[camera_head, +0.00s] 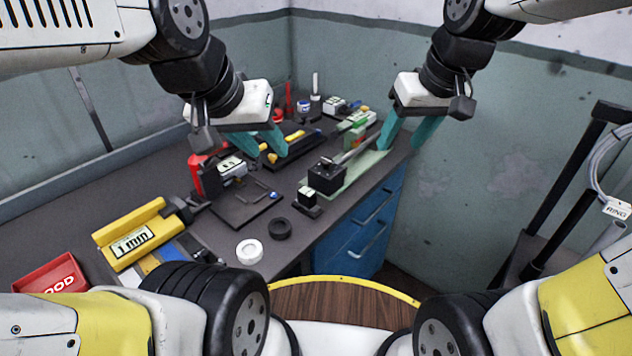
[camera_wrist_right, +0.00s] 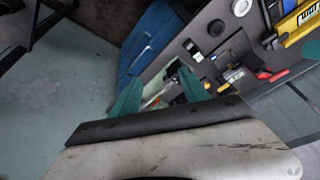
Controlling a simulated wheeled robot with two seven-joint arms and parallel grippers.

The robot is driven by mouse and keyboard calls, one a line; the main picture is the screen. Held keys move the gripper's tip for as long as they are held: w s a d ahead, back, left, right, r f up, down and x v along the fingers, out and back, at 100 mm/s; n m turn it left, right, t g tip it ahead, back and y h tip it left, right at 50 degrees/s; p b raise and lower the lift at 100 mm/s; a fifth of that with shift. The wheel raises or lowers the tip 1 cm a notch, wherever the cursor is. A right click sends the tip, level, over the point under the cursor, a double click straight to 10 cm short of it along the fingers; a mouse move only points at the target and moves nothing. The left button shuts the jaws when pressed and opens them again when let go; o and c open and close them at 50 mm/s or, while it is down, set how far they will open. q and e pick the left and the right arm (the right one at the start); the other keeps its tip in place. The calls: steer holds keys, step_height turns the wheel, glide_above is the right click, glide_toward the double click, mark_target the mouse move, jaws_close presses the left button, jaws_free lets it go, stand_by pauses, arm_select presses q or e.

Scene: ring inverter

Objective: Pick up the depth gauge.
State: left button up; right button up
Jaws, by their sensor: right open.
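I cannot tell for certain which thing is the depth gauge. A small black piece with a pale top (camera_head: 307,199) stands near the bench's front edge and may be it. My right gripper (camera_head: 407,143) is open and empty, its teal fingers apart above the bench's right end, to the right of that piece. It also shows in the right wrist view (camera_wrist_right: 160,78), with the bench beyond its fingers. My left gripper (camera_head: 262,142) hangs over the rear middle of the bench; its finger gap is not clear, and I see nothing held in it.
A black block (camera_head: 326,178) with a rod sits on a pale green mat (camera_head: 372,163). A white ring (camera_head: 249,251) and a black ring (camera_head: 279,228) lie near the front edge. A yellow "1 mm" piece (camera_head: 132,238) and red tray (camera_head: 52,278) are at left. Blue drawers (camera_head: 362,232) stand below.

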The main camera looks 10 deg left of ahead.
steer(key=w+a+f+n+g, duration=0.2)
steer(key=w+a+f+n, duration=0.1)
steer(key=w+a+f, duration=0.3)
steer(key=n+g+h, duration=0.2)
steer(key=n, duration=0.2)
glide_above(307, 192)
steer(key=f, duration=1.2)
steer(key=shift+w+d, duration=0.15)
steer(key=shift+d, duration=0.2)
steer(key=f, duration=0.8)
steer(key=shift+a, duration=0.4)
steer(key=shift+r, duration=0.1)
steer(key=shift+c, duration=0.4)
jaws_close()
